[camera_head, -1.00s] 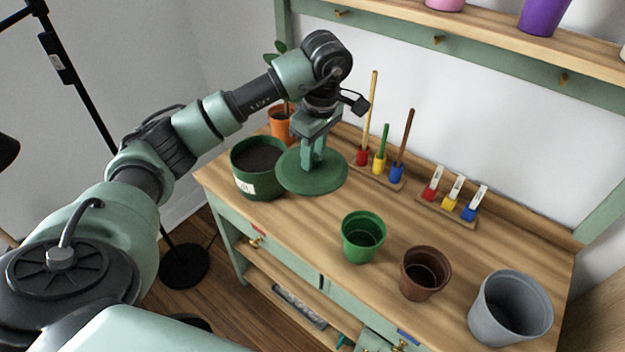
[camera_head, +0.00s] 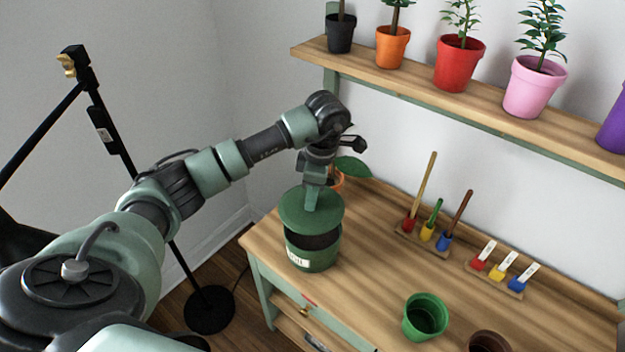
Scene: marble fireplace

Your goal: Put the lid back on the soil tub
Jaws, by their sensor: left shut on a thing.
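The soil tub (camera_head: 315,258) is a dark green round pot with a white label, standing on the left end of the wooden bench. The green round lid (camera_head: 295,220) hangs over the back part of the tub. Dark soil (camera_head: 318,241) and the tub's front rim show below the lid's front edge, so the lid looks raised above the rim. My left gripper (camera_head: 312,199) is shut on the lid from above, at its middle. The lid hides the tub's back rim. My right gripper is not in view.
An orange pot with a leafy plant (camera_head: 352,168) stands just behind my left gripper. Coloured tools in a wooden rack (camera_head: 422,241) and a green pot (camera_head: 424,316) stand to the right. A shelf of potted plants (camera_head: 420,85) runs above. Bare bench lies right of the tub.

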